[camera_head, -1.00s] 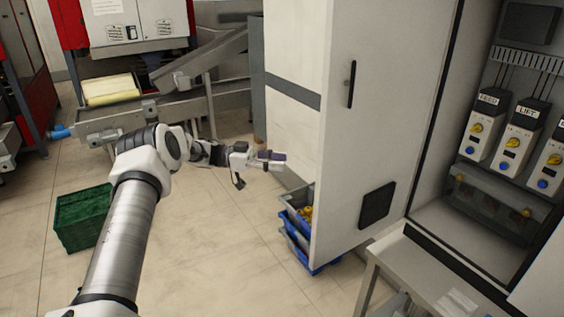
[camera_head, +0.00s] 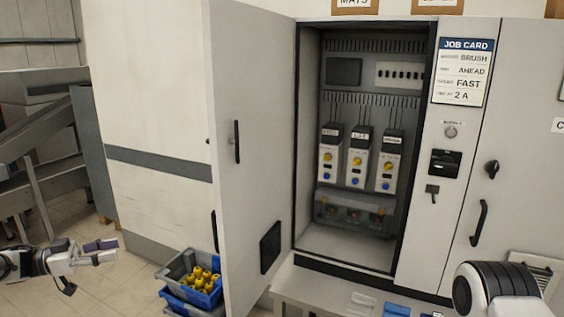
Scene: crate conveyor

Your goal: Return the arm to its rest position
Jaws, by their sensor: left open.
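My left gripper (camera_head: 108,251) is open at the lower left of the head view, with nothing seen between its fingers. It is above the floor, to the left of the open cabinet door (camera_head: 262,150) and clear of it. Part of my right arm (camera_head: 500,288) shows at the lower right; its gripper is out of view.
The open cabinet (camera_head: 348,242) holds several drive units with yellow and blue knobs. A job card (camera_head: 462,72) hangs on its right panel. Stacked crates (camera_head: 176,270) with yellow parts stand by the door. A metal bench (camera_head: 318,288) runs below the cabinet. A conveyor frame (camera_head: 40,190) is at left.

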